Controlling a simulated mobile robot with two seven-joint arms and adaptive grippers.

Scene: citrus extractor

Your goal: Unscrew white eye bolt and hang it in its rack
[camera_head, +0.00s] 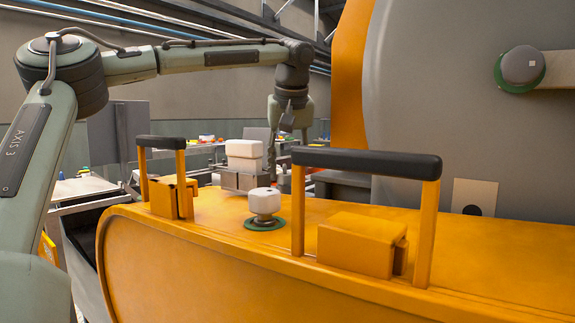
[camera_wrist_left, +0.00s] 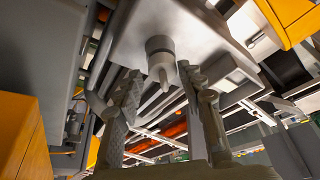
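A pale grey fitting that looks like the eye bolt (camera_wrist_left: 161,62), with a round collar and a narrow tip, sticks out from the underside of a grey plate (camera_wrist_left: 202,32) in the left wrist view. My left gripper (camera_wrist_left: 158,76) is open, with one finger on each side of the fitting. No finger visibly touches it. My right gripper is not in view.
An orange housing (camera_head: 170,270) fills the front, with two black-topped handles (camera_head: 368,162) and a white knob (camera_head: 264,201) on a green disc. A large grey drum (camera_head: 450,100) stands at the right. Cluttered tables lie behind.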

